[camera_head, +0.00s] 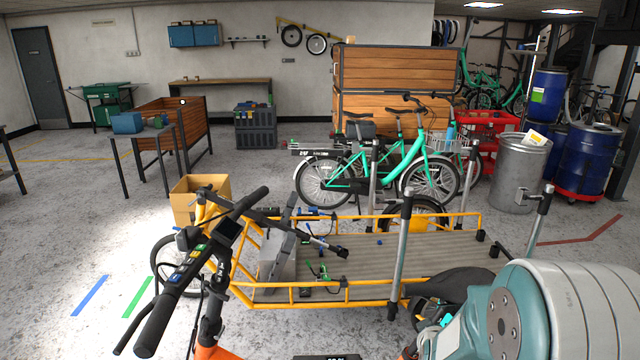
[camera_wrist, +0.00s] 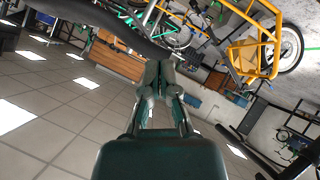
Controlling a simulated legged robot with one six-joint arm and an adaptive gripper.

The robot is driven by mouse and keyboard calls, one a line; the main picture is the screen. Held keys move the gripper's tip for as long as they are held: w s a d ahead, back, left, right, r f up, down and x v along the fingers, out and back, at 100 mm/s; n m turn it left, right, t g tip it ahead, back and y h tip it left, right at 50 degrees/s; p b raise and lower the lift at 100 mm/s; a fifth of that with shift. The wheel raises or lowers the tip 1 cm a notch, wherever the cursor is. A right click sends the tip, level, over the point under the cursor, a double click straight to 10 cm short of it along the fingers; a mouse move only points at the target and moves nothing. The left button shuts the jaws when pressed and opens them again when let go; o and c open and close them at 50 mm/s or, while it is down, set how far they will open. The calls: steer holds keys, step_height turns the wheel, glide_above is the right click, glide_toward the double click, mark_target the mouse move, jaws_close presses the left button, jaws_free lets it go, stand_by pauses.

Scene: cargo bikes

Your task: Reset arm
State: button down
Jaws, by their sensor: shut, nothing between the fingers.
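My gripper (camera_wrist: 160,72) shows in the middle of the wrist view, its dark teal fingers together with nothing between them. A big teal and white joint of my arm fills the lower right of the head view, and I cannot make out the gripper's fingers there. The yellow cargo bike (camera_head: 365,303) stands right in front of me in the head view, with its flat grey bed and black handlebar. In the wrist view the yellow bike frame (camera_wrist: 238,62) is at the upper right, and the picture is strongly tilted, with ceiling panels at the left.
A cardboard box (camera_head: 200,194) stands behind the handlebar. Green bikes (camera_head: 430,172), a wooden crate (camera_head: 400,75), a grey bin (camera_head: 520,172) and blue barrels (camera_head: 590,160) stand behind the cargo bike. A dark curved bar crosses the wrist view's upper left. The floor at left is mostly clear.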

steer(key=s+a+r+m+g+y, duration=0.2)
steer(key=s+a+r, duration=0.5)
steer(key=s+r, duration=0.45)
steer(key=s+a+r+m+g, duration=0.1)
steer(key=s+r, duration=0.2)
steer(key=s, duration=0.5)
steer(key=s+a+r+m+g, duration=0.1)
steer(key=s+r+g, duration=0.1)
steer(key=s, duration=0.6)
steer(key=shift+s+a+r+y, duration=0.15)
steer(key=shift+a+r+y, duration=0.1)
steer(key=shift+r+y, duration=0.2)
